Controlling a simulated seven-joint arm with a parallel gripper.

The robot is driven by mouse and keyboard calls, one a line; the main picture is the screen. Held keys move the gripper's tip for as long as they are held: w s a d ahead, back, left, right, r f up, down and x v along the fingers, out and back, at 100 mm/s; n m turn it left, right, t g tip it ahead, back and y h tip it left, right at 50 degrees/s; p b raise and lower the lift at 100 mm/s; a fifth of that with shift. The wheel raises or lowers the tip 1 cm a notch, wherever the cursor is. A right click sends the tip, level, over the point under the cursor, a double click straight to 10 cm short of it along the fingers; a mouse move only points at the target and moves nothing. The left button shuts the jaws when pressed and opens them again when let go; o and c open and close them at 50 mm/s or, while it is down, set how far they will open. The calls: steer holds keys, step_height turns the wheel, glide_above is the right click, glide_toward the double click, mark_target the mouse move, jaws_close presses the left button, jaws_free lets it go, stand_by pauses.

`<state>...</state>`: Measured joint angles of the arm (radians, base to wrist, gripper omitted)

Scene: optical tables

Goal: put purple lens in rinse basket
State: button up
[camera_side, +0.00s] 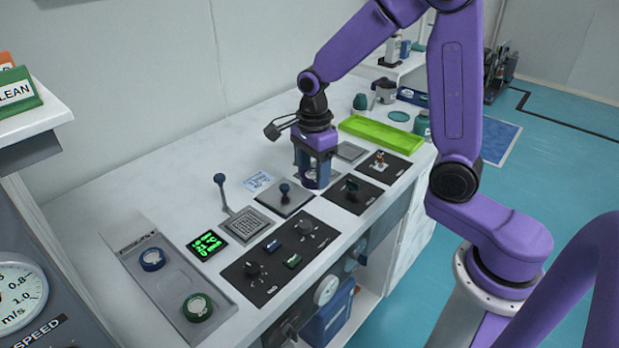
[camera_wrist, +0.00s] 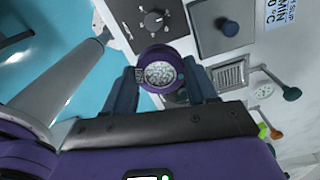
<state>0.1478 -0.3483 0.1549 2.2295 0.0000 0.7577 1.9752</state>
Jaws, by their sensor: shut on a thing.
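My gripper (camera_side: 313,178) points down over the bench, above the area of the dark plates and just right of a plate with a blue knob. In the wrist view its two fingers are closed on the sides of the purple lens (camera_wrist: 161,73), a round purple ring with a pale speckled face. In the side view the lens is mostly hidden by the fingers. What looks like the rinse basket, a square grey mesh (camera_side: 245,227) with an upright handle, stands on the bench left of my gripper. It also shows in the wrist view (camera_wrist: 229,77), right of the lens.
A grey tray (camera_side: 168,285) at the left holds a blue ring (camera_side: 152,259) and a green ring (camera_side: 197,306). A green display (camera_side: 207,244) and a black control panel (camera_side: 280,258) flank the mesh. The blue-knobbed plate (camera_side: 284,197) lies between mesh and gripper. A lime tray (camera_side: 381,134) stands behind.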

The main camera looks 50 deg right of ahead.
steer(key=s+d+m, duration=0.1)
steer(key=d+m, duration=0.3)
steer(key=d, duration=0.9)
steer(key=w+d+f, duration=0.1)
steer(key=w+f, duration=0.2)
steer(key=w, duration=0.1)
steer(key=w+d+f, duration=0.1)
steer(key=w+f, duration=0.2)
steer(key=w, duration=0.1)
steer(key=w+d+f, duration=0.1)
steer(key=w+f, duration=0.2)
steer(key=w, duration=0.1)
steer(key=shift+w+d, duration=0.2)
steer(key=shift+w, duration=0.1)
steer(key=shift+w+f, duration=0.3)
steer(key=shift+f, duration=1.6)
steer(key=shift+f, duration=0.15)
steer(key=o, duration=1.1)
steer(key=shift+c, duration=0.2)
